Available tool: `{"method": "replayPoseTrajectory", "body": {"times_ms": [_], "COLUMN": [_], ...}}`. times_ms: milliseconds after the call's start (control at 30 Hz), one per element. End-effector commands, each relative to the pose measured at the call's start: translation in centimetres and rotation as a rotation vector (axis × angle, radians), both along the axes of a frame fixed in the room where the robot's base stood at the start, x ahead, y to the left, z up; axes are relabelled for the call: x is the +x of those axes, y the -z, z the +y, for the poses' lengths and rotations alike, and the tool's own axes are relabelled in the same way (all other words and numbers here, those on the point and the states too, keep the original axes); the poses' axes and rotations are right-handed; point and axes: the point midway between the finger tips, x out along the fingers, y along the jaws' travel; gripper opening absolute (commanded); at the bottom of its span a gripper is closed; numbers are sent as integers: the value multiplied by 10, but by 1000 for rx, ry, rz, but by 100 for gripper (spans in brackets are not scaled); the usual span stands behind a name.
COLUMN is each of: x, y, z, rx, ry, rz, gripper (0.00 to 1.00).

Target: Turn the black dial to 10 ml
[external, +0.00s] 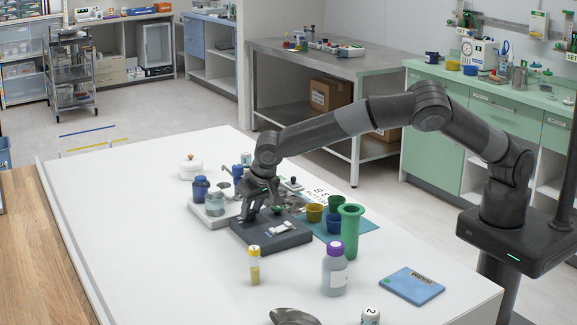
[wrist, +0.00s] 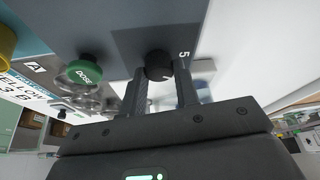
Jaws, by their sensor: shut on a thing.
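The black dial (wrist: 158,62) sits on a dark grey panel (wrist: 118,28) in the wrist view. A white number 5 is printed beside it; I see no 10 mark, and where the dial points is unclear. My gripper (wrist: 160,88) is shut on the dial, one finger on each side. In the external view my gripper (external: 261,212) reaches down onto the dark grey dosing box (external: 285,240), and the dial is hidden behind the fingers. A green button marked DOSE (wrist: 82,73) is left of the dial in the wrist view.
A clear jar (external: 215,203) and a blue jar (external: 200,188) stand left of the box. Yellow (external: 314,212) and green (external: 351,228) cups stand to its right. A yellow-capped tube (external: 254,265) and a purple-capped bottle (external: 334,275) stand in front. The left front table is clear.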

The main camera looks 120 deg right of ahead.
Motion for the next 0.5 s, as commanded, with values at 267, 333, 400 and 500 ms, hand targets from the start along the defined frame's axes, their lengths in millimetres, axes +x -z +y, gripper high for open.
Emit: {"method": "replayPoseTrajectory", "body": {"times_ms": [267, 333, 400, 500], "x": [1, 2, 2, 1], "y": [0, 0, 0, 0], "z": [1, 1, 0, 1], "rx": [0, 0, 1, 1], "ry": [144, 167, 185, 200], "rz": [1, 0, -1, -1], "gripper": [6, 6, 6, 6]}}
